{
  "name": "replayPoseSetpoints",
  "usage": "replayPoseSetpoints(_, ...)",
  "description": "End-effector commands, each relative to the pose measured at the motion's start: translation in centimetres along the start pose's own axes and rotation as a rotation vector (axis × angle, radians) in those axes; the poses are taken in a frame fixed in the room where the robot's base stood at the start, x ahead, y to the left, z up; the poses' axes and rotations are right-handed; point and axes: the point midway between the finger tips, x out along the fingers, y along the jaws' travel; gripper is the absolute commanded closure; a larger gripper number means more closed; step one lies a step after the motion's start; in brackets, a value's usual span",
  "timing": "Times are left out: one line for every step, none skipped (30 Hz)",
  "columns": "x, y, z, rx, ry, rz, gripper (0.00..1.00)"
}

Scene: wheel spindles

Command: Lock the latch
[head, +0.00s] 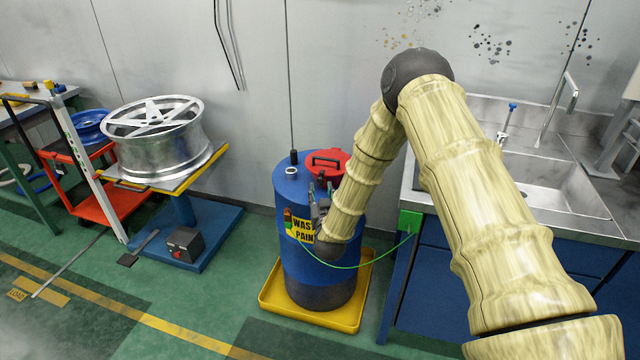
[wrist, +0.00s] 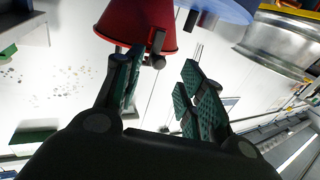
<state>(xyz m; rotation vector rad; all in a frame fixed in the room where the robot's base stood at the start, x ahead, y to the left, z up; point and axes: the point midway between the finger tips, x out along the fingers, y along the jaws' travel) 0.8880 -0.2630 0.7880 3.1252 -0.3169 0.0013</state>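A small red and dark latch-like part (wrist: 157,42) sticks out from the lid's rim, just beyond my fingertips. My gripper (wrist: 163,82) is open, its green-padded fingers apart with nothing held between them. In the head view, my gripper (head: 320,198) is at the drum's upper front, partly hidden by my wrist.
The drum stands in a yellow spill tray (head: 275,303). A green wire (head: 350,266) runs from the drum to the sink counter (head: 415,200) at right. A wheel rim (head: 160,140) rests on a lift table at left. The floor in front is clear.

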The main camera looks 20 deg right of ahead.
Motion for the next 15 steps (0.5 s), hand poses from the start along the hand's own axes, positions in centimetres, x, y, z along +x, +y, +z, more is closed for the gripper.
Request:
replayPoseSetpoints(0.8,0.0,-0.1,0.000,0.002,0.001,0.61)
replayPoseSetpoints(1.3,0.0,-0.1,0.000,0.002,0.001,0.61)
replayPoseSetpoints(1.9,0.0,-0.1,0.000,0.002,0.000,0.61)
replayPoseSetpoints(2.3,0.0,-0.1,0.000,0.002,0.001,0.61)
replayPoseSetpoints(2.7,0.0,-0.1,0.000,0.001,0.000,0.61)
replayPoseSetpoints(3.1,0.0,-0.1,0.000,0.001,0.000,0.61)
replayPoseSetpoints(3.5,0.0,-0.1,0.000,0.001,0.000,0.61)
replayPoseSetpoints(3.7,0.0,0.0,0.000,0.000,0.000,0.61)
replayPoseSetpoints(4.1,0.0,0.0,0.000,0.000,0.000,0.61)
replayPoseSetpoints(4.3,0.0,0.0,0.001,0.000,0.000,0.61)
replayPoseSetpoints(4.5,0.0,0.0,0.001,0.000,-0.001,0.61)
replayPoseSetpoints(4.7,0.0,0.0,0.001,-0.001,-0.001,0.61)
replayPoseSetpoints(4.8,0.0,0.0,0.001,-0.001,-0.001,0.61)
replayPoseSetpoints(4.8,0.0,0.0,0.001,-0.001,-0.001,0.61)
replayPoseSetpoints(4.9,0.0,0.0,0.001,-0.001,-0.001,0.61)
